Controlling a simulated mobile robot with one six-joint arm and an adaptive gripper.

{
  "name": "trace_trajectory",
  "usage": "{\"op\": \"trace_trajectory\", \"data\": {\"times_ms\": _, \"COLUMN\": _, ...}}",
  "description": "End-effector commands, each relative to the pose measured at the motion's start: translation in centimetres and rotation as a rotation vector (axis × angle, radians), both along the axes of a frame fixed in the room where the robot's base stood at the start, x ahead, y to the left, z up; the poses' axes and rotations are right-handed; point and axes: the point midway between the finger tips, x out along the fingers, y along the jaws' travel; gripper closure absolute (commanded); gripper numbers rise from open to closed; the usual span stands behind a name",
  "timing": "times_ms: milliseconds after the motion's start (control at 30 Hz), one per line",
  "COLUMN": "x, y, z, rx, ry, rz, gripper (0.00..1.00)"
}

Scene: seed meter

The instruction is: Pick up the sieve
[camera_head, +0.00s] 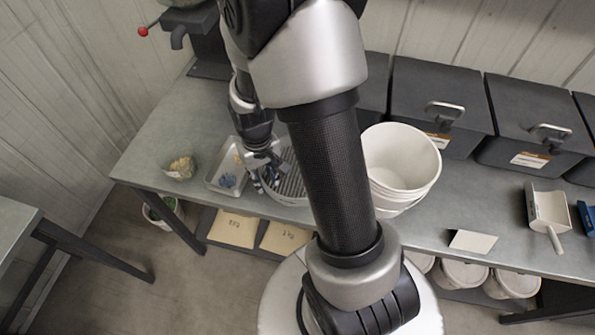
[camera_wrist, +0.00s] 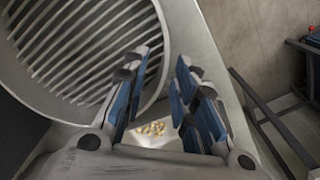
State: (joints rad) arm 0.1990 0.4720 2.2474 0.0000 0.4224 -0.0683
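The sieve (camera_head: 291,186) is a round, pale grey pan with a slotted bottom on the bench, partly hidden behind my arm in the head view. In the wrist view the sieve (camera_wrist: 82,45) fills the upper left, with its rim curving down close to my fingers. My gripper (camera_wrist: 168,68) is open, with a gap between its blue-padded fingers. The left finger overlaps the sieve's right rim in the picture; the right finger is outside it. I cannot tell whether either touches. In the head view my gripper (camera_head: 262,172) is at the sieve's left side.
A small container of yellowish grain (camera_head: 180,168) stands farther left. Stacked white buckets (camera_head: 400,165) stand right of my arm. Dark lidded bins (camera_head: 435,100) line the back. A scoop (camera_head: 548,210) lies right.

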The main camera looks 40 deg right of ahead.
Motion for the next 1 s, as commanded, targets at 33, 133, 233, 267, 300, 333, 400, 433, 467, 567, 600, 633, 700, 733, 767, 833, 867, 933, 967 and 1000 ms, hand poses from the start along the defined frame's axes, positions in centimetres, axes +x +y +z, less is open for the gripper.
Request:
{"op": "trace_trajectory", "data": {"times_ms": 33, "x": -0.1, "y": 0.0, "z": -1.3, "rx": 0.001, "ry": 0.004, "rz": 0.000, "gripper": 0.74}}
{"op": "trace_trajectory", "data": {"times_ms": 133, "x": -0.1, "y": 0.0, "z": -2.4, "rx": 0.000, "ry": 0.003, "rz": 0.000, "gripper": 0.74}}
{"op": "trace_trajectory", "data": {"times_ms": 233, "x": 0.0, "y": 0.0, "z": -2.4, "rx": 0.000, "ry": 0.000, "rz": 0.000, "gripper": 0.74}}
{"op": "trace_trajectory", "data": {"times_ms": 267, "x": 0.0, "y": 0.0, "z": -2.4, "rx": 0.000, "ry": 0.000, "rz": 0.000, "gripper": 0.74}}
{"op": "trace_trajectory", "data": {"times_ms": 300, "x": 0.0, "y": 0.0, "z": -2.3, "rx": 0.000, "ry": 0.000, "rz": 0.000, "gripper": 0.74}}
{"op": "trace_trajectory", "data": {"times_ms": 333, "x": 0.0, "y": 0.0, "z": -2.3, "rx": 0.000, "ry": 0.000, "rz": 0.000, "gripper": 0.74}}
{"op": "trace_trajectory", "data": {"times_ms": 400, "x": 0.0, "y": 0.0, "z": -2.3, "rx": 0.000, "ry": 0.000, "rz": 0.000, "gripper": 0.77}}
{"op": "trace_trajectory", "data": {"times_ms": 433, "x": 0.0, "y": 0.0, "z": -2.3, "rx": 0.000, "ry": 0.000, "rz": 0.000, "gripper": 0.79}}
{"op": "trace_trajectory", "data": {"times_ms": 467, "x": 0.0, "y": 0.0, "z": -2.3, "rx": 0.000, "ry": 0.000, "rz": 0.000, "gripper": 0.81}}
{"op": "trace_trajectory", "data": {"times_ms": 567, "x": 0.0, "y": 0.0, "z": -2.3, "rx": 0.000, "ry": 0.000, "rz": 0.000, "gripper": 0.88}}
{"op": "trace_trajectory", "data": {"times_ms": 600, "x": 0.0, "y": 0.0, "z": -2.3, "rx": 0.000, "ry": 0.000, "rz": 0.000, "gripper": 0.90}}
{"op": "trace_trajectory", "data": {"times_ms": 633, "x": 0.0, "y": 0.0, "z": -2.3, "rx": 0.000, "ry": 0.000, "rz": 0.000, "gripper": 0.92}}
{"op": "trace_trajectory", "data": {"times_ms": 700, "x": 0.0, "y": 0.0, "z": -2.3, "rx": 0.000, "ry": 0.000, "rz": 0.000, "gripper": 0.97}}
{"op": "trace_trajectory", "data": {"times_ms": 733, "x": 0.0, "y": 0.0, "z": -2.3, "rx": 0.000, "ry": 0.000, "rz": 0.000, "gripper": 0.99}}
{"op": "trace_trajectory", "data": {"times_ms": 767, "x": 0.0, "y": 0.0, "z": -2.3, "rx": 0.000, "ry": 0.000, "rz": 0.000, "gripper": 1.00}}
{"op": "trace_trajectory", "data": {"times_ms": 833, "x": 0.0, "y": 0.0, "z": -2.3, "rx": 0.000, "ry": 0.000, "rz": 0.000, "gripper": 1.00}}
{"op": "trace_trajectory", "data": {"times_ms": 867, "x": 0.0, "y": 0.0, "z": -2.3, "rx": 0.000, "ry": 0.000, "rz": 0.000, "gripper": 1.00}}
{"op": "trace_trajectory", "data": {"times_ms": 933, "x": 0.0, "y": 0.0, "z": -2.3, "rx": 0.000, "ry": 0.000, "rz": 0.000, "gripper": 1.00}}
{"op": "trace_trajectory", "data": {"times_ms": 967, "x": 0.0, "y": 0.0, "z": -2.3, "rx": 0.000, "ry": 0.000, "rz": 0.000, "gripper": 1.00}}
{"op": "trace_trajectory", "data": {"times_ms": 1000, "x": 0.0, "y": 0.0, "z": -2.3, "rx": 0.000, "ry": 0.000, "rz": 0.000, "gripper": 1.00}}
